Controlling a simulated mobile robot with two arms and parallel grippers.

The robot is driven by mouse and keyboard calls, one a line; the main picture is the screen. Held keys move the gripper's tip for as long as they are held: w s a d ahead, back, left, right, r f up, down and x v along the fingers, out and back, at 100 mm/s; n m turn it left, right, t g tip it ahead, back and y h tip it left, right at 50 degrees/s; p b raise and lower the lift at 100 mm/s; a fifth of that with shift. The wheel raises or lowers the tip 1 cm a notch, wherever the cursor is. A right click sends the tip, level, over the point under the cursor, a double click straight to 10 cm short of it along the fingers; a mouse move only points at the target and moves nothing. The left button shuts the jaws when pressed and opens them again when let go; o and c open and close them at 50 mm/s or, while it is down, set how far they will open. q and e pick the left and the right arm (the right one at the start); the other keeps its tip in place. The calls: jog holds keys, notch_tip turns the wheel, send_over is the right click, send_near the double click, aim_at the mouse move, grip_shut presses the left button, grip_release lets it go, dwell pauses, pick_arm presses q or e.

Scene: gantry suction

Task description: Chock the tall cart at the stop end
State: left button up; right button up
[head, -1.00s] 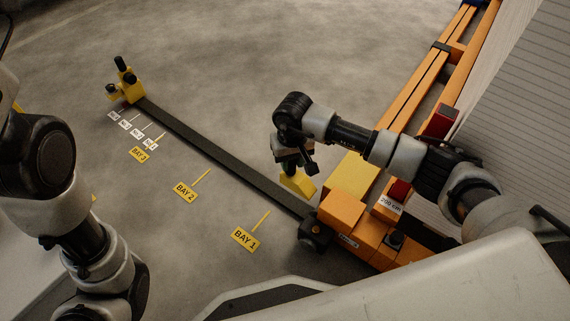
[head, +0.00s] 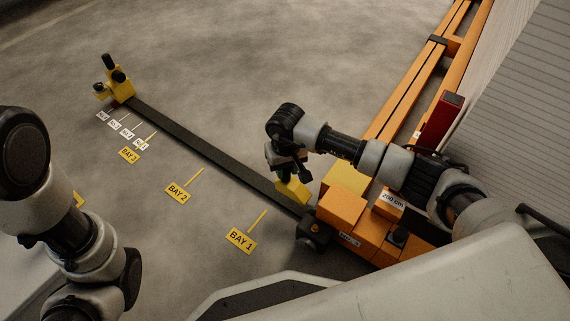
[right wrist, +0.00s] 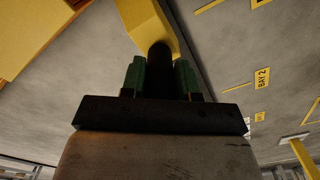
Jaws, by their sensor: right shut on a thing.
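My right gripper (head: 290,172) is shut on the black knob (right wrist: 160,62) of a yellow chock (head: 293,192). The chock also shows in the right wrist view (right wrist: 143,22), beyond the two green fingers. In the head view it appears over or beside the near end of the dark rail (head: 215,154), close to the orange end block (head: 341,207); I cannot tell if it touches. The orange frame (head: 415,85), apparently the cart's, runs toward the upper right. A yellow stop-like piece with black knobs (head: 118,82) stands at the rail's far end. My left gripper is out of view.
Yellow signs for BAY 1 (head: 241,240), BAY 2 (head: 178,193) and BAY 3 (head: 129,155) lie along the rail's left side, with several white tags (head: 127,133). A red block (head: 441,120) and a "200 cm" label (head: 393,200) are at the orange frame. Open floor lies beyond the rail.

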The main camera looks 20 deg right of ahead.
aim_at(293, 184)
jog(key=f, duration=0.1)
jog(key=f+b, duration=0.1)
jog(key=f, duration=0.1)
jog(key=f+b, duration=0.1)
jog(key=shift+s+d+f, duration=0.15)
jog(key=shift+s+f, duration=0.1)
jog(key=shift+s+d+f, duration=0.5)
jog(key=shift+s+f, duration=0.05)
jog(key=shift+s, duration=0.05)
jog(key=shift+f+b, duration=0.3)
jog(key=shift+b, duration=0.05)
jog(key=o, duration=1)
notch_tip(293, 184, up, 8)
jog(key=p, duration=0.5)
jog(key=shift+f, duration=0.2)
